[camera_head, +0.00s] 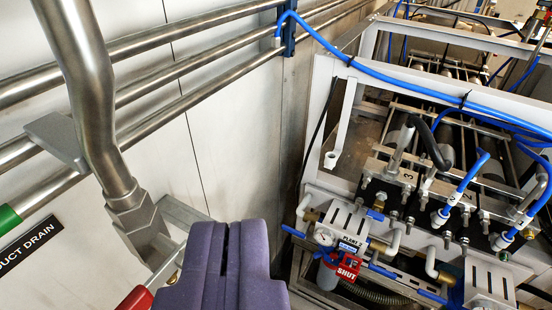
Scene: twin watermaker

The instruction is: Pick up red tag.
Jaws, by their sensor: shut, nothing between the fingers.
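The red tag (346,268), with white lettering that reads "SHUT", hangs on the front of the white-framed machine, below a small round gauge. My gripper (228,232) shows as two purple fingers at the bottom middle of the view. The fingers are shut, with only a thin dark seam between them, and they hold nothing. In the picture the gripper is to the left of the tag, with a gap between them. The lower ends of the fingers are cut off by the frame edge.
The machine's white frame (345,115) fills the right side, with blue hoses (420,83), valves and fittings. Steel pipes (150,45) run along the wall at left, and a thick bent pipe (92,95) comes down near my gripper. A red part (137,299) shows at lower left.

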